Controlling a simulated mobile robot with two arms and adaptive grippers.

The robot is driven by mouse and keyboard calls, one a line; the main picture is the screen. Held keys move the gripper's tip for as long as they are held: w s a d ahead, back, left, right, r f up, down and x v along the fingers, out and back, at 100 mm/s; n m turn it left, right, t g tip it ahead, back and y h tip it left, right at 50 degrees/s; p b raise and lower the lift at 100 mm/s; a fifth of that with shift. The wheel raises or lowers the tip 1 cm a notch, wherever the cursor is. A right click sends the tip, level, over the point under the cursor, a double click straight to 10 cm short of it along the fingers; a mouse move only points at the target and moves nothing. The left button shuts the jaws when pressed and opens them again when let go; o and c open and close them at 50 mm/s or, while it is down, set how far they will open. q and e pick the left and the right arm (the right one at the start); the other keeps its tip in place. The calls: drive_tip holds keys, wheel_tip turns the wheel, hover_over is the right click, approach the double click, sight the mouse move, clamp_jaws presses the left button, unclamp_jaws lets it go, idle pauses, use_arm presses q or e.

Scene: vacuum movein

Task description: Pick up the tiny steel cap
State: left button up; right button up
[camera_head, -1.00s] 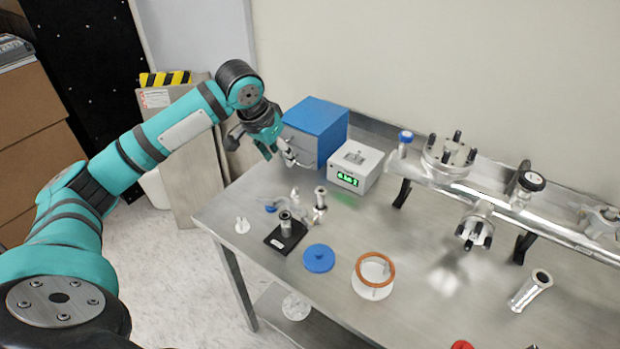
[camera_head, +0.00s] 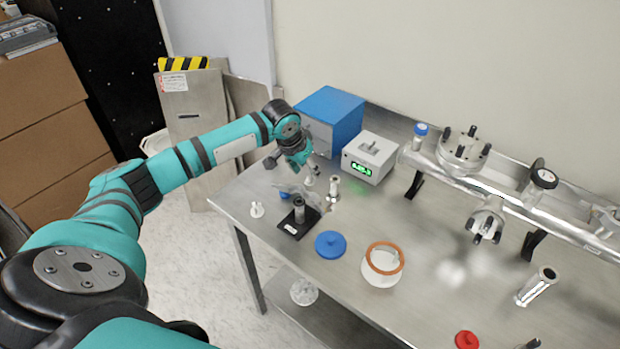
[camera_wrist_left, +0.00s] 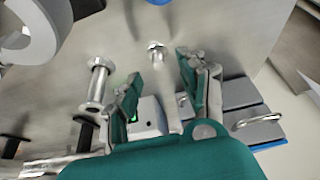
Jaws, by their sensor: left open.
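The tiny steel cap appears to be the small shiny round piece (camera_wrist_left: 156,50) on the steel table, just beyond my left fingertips in the left wrist view. In the head view, a small steel piece (camera_head: 311,178) stands just below the hand, partly hidden by it. My left gripper (camera_head: 292,164) is open and empty over the table's back left part. In the left wrist view its two teal fingers (camera_wrist_left: 160,66) are spread, with the cap roughly in line with the gap. My right gripper is in neither view.
A flanged steel tube (camera_wrist_left: 98,84) stands close beside the cap. Nearby are a blue box (camera_head: 333,112), a white display box (camera_head: 369,158), a black stand (camera_head: 289,229), a blue disc (camera_head: 330,245) and an orange-rimmed white ring (camera_head: 384,262).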

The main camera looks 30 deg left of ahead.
sight(310, 175)
use_arm(q)
drive_tip(key=x, duration=0.2)
drive_tip(key=shift+f, duration=0.35)
drive_tip(key=shift+w+f, duration=0.2)
drive_tip(key=shift+f, duration=0.2)
clamp_jaws()
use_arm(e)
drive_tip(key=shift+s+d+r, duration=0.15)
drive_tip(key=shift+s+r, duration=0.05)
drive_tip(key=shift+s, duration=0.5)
